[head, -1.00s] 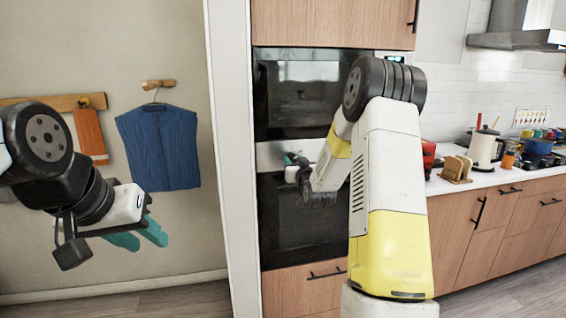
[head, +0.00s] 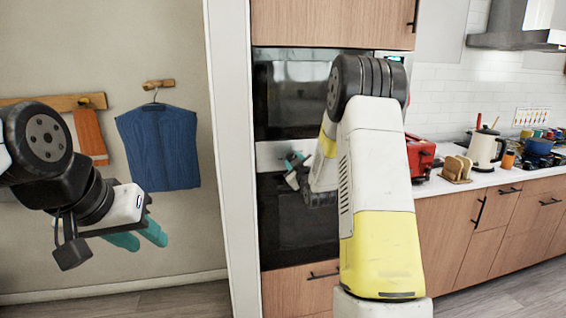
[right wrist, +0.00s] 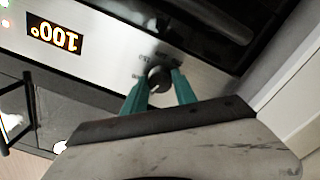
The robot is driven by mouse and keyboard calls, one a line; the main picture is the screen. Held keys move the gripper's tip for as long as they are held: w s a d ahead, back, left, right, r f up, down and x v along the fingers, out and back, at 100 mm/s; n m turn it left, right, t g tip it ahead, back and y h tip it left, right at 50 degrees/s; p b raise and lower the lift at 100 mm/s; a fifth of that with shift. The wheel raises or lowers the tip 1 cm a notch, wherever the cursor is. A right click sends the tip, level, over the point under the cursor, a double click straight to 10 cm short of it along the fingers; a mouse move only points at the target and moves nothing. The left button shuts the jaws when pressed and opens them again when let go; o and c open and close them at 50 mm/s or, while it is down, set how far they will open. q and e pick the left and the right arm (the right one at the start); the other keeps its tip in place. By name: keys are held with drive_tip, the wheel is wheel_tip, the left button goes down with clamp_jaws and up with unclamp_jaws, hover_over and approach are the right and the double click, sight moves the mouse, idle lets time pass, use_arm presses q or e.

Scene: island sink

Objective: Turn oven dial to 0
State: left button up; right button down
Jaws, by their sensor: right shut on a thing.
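The oven (head: 290,215) is built into the tall cabinet in the head view, with a silver control strip. Its dark round dial (right wrist: 158,78) shows in the right wrist view, on the silver panel, with small markings around it too blurred to read. My right gripper (right wrist: 157,84) is shut on the dial, one teal finger on each side. In the head view my right gripper (head: 293,160) is at the control strip, partly hidden by my arm. The lit display (right wrist: 55,36) reads 100° upside down. My left gripper (head: 145,240) is open and empty, left of the oven.
A blue garment (head: 160,148) hangs on the wall behind my left gripper. A red appliance (head: 420,155), a toast rack (head: 457,168) and a kettle (head: 486,148) stand on the counter at right. A white wall edge (head: 231,150) borders the oven's left.

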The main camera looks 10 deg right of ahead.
drive_tip(key=shift+n, duration=2.2)
drive_tip(key=c, duration=1)
unclamp_jaws()
drive_tip(key=s, duration=0.7)
drive_tip(key=shift+s+d, duration=0.15)
drive_tip(key=shift+s, duration=0.25)
drive_tip(key=shift+r, duration=0.1)
